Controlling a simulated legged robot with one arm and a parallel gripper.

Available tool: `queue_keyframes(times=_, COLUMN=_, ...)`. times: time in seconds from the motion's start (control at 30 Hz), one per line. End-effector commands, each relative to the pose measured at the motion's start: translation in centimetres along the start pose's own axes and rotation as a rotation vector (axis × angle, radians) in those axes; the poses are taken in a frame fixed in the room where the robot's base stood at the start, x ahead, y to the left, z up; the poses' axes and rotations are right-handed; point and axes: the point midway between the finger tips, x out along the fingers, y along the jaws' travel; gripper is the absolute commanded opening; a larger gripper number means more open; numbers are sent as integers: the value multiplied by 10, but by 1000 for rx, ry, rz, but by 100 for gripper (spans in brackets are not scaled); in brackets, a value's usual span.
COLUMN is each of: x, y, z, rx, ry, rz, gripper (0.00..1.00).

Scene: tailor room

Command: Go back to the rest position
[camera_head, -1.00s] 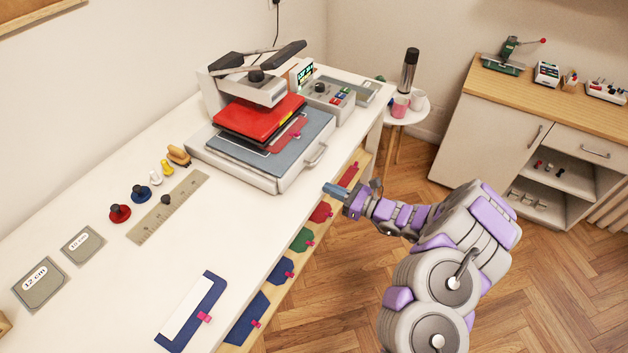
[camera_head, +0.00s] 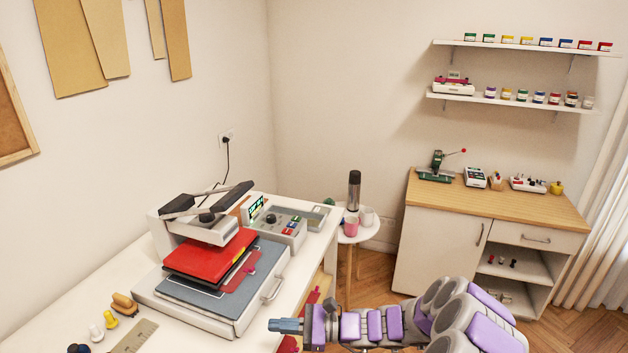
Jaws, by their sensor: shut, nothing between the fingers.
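My gripper (camera_head: 284,325) is shut and empty, at the end of my purple and grey arm. It points left and shows at the lower middle of the picture, in front of the table's right edge. The white work table (camera_head: 70,310) runs along the left wall. On it stands a heat press (camera_head: 208,318) with a red pad (camera_head: 205,258) over a grey plate. My gripper is apart from the press, in front of its near right corner in the picture.
A small round side table (camera_head: 362,235) with a flask (camera_head: 354,190) and cups stands behind my arm. A cabinet (camera_head: 440,246) with a wooden top is at the right. Shelves (camera_head: 510,102) with small jars hang above it. Wooden floor shows between the table and cabinet.

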Motion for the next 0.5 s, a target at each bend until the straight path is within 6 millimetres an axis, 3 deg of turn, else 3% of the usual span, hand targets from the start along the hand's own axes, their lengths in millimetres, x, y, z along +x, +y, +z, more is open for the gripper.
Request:
queue_keyframes(times=0.03, x=8, y=9, z=22, rx=-50, ry=-2, rz=55, gripper=0)
queue_keyframes(times=0.2, x=19, y=50, z=75, rx=-199, ry=14, rz=237, gripper=0)
queue_keyframes(times=0.5, x=4, y=128, z=135, rx=-462, ry=106, rz=546, gripper=0)
